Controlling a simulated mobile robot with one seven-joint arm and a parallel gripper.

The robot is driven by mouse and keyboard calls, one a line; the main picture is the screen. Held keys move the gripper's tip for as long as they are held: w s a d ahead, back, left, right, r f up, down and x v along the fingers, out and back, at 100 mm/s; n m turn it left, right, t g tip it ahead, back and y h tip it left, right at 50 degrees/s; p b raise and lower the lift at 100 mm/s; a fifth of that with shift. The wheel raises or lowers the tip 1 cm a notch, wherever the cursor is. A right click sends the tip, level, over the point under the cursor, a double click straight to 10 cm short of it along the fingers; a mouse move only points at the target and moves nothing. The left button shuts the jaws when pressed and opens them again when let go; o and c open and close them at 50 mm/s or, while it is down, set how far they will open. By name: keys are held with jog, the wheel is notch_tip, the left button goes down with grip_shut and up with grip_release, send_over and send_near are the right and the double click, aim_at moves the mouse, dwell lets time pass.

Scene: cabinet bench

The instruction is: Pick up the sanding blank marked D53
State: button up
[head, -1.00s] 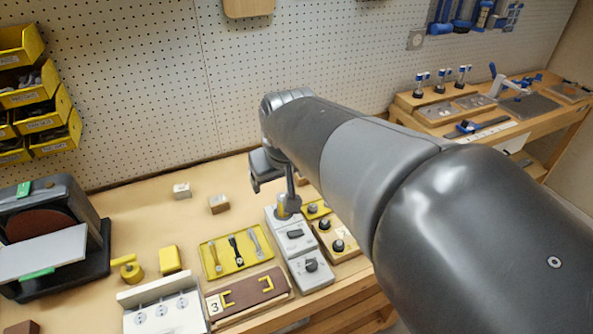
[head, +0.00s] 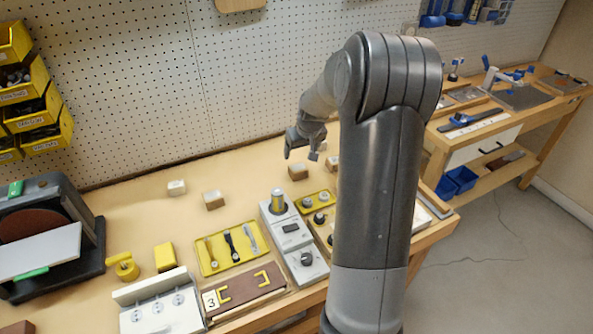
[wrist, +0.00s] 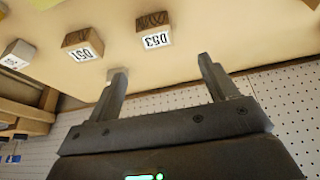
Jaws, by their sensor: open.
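The sanding blank marked D53 (wrist: 155,38) is a small block with a brown wood-grain face and a white label, upside down in the wrist view. It lies beyond and between my open fingers, apart from them. In the head view, the small brown block (head: 298,172) just below my gripper (head: 301,154) appears to be it; its label cannot be read there. My gripper also shows in the wrist view (wrist: 162,70), open and empty. A similar blank marked D51 (wrist: 84,43) sits to the left of D53 in the wrist view.
Another labelled block (wrist: 18,55) is further left in the wrist view. Two blocks (head: 177,187) (head: 213,200) stand left of my gripper in the head view. A yellow tool tray (head: 228,248) and grey control box (head: 292,237) are nearer the front. The pegboard (head: 140,85) stands behind.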

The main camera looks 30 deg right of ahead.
jog(key=d+f, duration=0.1)
jog(key=f, duration=0.1)
send_over(298, 167)
jog(key=s, duration=0.2)
jog(key=f, duration=0.4)
jog(key=shift+w+d+f, duration=0.1)
jog(key=shift+d+f, duration=0.1)
jog(key=shift+f, duration=0.05)
jog(key=shift+a+x, duration=0.1)
jog(key=shift+x, duration=1.25)
jog(key=shift+a+x, duration=0.15)
jog(key=shift+x, duration=1.25)
jog(key=shift+c, duration=0.6)
jog(key=c, duration=1)
jog(key=shift+o, duration=0.2)
jog(key=shift+r, duration=0.1)
